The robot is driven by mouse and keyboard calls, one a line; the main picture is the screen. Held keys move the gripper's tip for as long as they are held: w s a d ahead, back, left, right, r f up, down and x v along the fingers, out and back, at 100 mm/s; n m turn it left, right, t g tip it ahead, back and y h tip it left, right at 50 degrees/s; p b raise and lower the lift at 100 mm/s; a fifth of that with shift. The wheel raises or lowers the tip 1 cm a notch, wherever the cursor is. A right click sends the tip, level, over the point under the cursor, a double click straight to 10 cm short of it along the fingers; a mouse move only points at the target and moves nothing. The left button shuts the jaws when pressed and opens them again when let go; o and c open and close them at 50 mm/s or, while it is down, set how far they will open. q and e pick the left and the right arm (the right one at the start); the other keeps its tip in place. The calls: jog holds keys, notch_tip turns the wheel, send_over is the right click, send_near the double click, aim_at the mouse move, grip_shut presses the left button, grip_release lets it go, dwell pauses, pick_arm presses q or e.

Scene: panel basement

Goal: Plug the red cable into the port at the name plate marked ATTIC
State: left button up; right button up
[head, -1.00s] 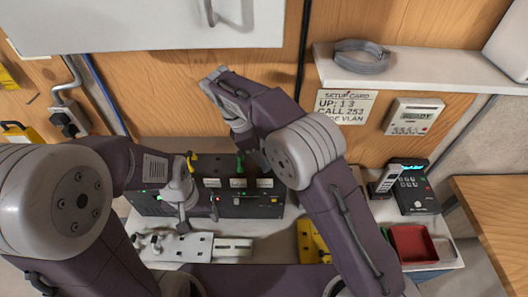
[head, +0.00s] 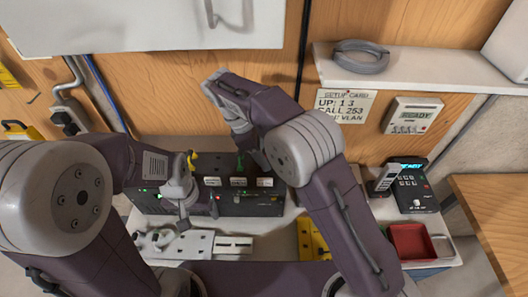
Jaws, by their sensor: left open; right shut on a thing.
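A black port panel (head: 240,207) stands on the bench with small white name plates (head: 238,181) along it. Their lettering is too small to read, so I cannot tell which is ATTIC. A green plug (head: 240,163) and a yellow plug (head: 192,160) stand at the panel's back edge. My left gripper (head: 182,210) is open and empty in front of the panel's left part. My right gripper (head: 258,158) is shut behind the panel's right part, largely covered by its own arm; what it holds is hidden.
A white slotted block (head: 205,245) lies in front of the panel. At right are a desk phone (head: 414,190), a red tray (head: 410,242) and a yellow item (head: 311,240). A setup card (head: 345,105) hangs on the wall below a shelf (head: 430,68) with a grey cable coil (head: 360,57).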

jog(key=shift+f+p, duration=0.2)
jog(key=shift+p, duration=0.1)
dwell(0.6)
jog(key=o, duration=1.8)
